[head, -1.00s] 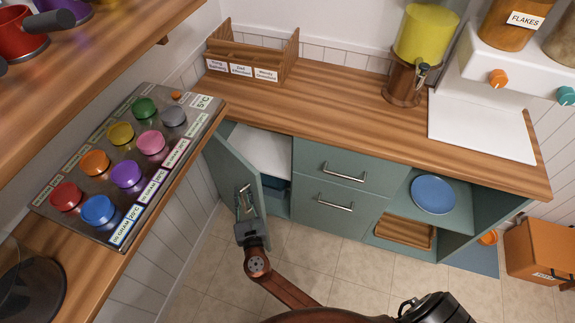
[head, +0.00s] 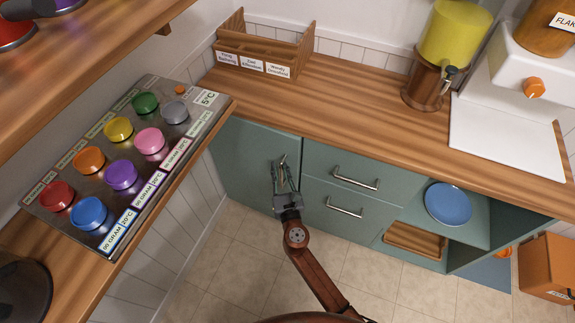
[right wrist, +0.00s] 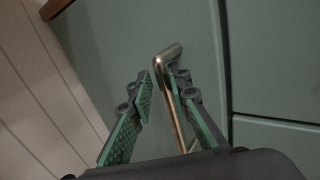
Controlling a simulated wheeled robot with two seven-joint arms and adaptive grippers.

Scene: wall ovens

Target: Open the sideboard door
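The sideboard door (head: 240,165) is the teal panel at the left end of the sideboard in the head view. It looks shut, flush with the drawers beside it. Its metal bar handle (right wrist: 172,85) stands upright near the door's right edge. My right gripper (head: 282,175) is at this handle. In the right wrist view, its two green-padded fingers (right wrist: 158,95) are apart, with the handle between them. The handle lies close to the right finger, and a gap shows on the left. My left gripper is not in view.
Two drawers (head: 325,178) with bar handles are right of the door. A wooden counter (head: 350,105) runs above. A panel of coloured knobs (head: 130,165) is at left. The tiled floor (head: 240,270) in front is clear.

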